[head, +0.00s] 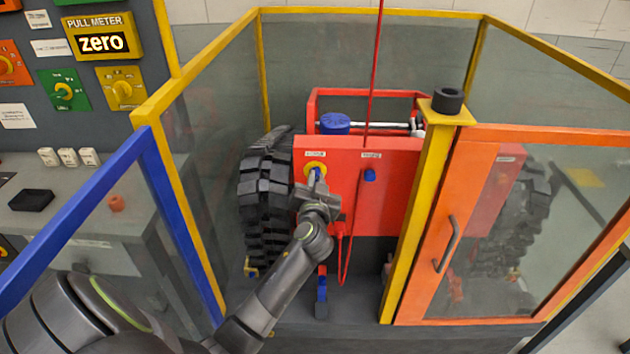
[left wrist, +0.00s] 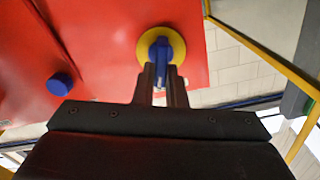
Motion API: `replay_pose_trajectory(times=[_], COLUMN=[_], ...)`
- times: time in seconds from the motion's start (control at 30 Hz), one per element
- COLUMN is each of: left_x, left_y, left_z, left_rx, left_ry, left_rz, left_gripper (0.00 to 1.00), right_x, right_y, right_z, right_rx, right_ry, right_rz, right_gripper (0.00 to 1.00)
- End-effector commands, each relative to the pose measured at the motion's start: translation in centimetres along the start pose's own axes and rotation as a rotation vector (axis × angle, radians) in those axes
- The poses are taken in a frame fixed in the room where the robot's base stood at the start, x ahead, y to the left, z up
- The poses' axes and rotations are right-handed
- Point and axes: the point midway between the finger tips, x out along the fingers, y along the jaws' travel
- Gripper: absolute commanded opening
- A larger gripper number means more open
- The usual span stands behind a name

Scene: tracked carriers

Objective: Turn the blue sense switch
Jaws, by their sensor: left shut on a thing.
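The blue sense switch (left wrist: 160,50) is a blue handle on a round yellow plate (left wrist: 178,41), mounted on the red front panel of the tracked carrier (head: 390,200). In the head view the yellow plate (head: 315,168) shows at the panel's upper left, under a small white label. My left gripper (left wrist: 161,72) is shut on the blue handle, with a finger on each side of it. In the head view my left gripper (head: 317,182) covers most of the handle. My right gripper is not in view.
A blue knob (head: 370,175) sits right of the switch on the same panel. A yellow post (head: 415,210) and an orange door (head: 470,230) stand to the right. A blue-framed panel (head: 160,200) stands left.

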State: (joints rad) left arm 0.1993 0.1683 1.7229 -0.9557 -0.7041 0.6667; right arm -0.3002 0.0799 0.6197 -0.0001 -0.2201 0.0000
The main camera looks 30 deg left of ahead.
Motion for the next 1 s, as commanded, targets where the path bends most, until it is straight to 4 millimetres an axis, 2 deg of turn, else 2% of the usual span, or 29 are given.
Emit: replay_pose_trajectory(times=[1.0], left_x=[0.0], left_y=[0.9], left_z=[0.3], left_rx=[0.949], left_ry=[0.001], left_rz=[0.000], left_gripper=[0.00], right_x=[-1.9], right_y=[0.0], right_z=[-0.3], right_rx=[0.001], right_ry=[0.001], right_rz=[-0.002], right_gripper=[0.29])
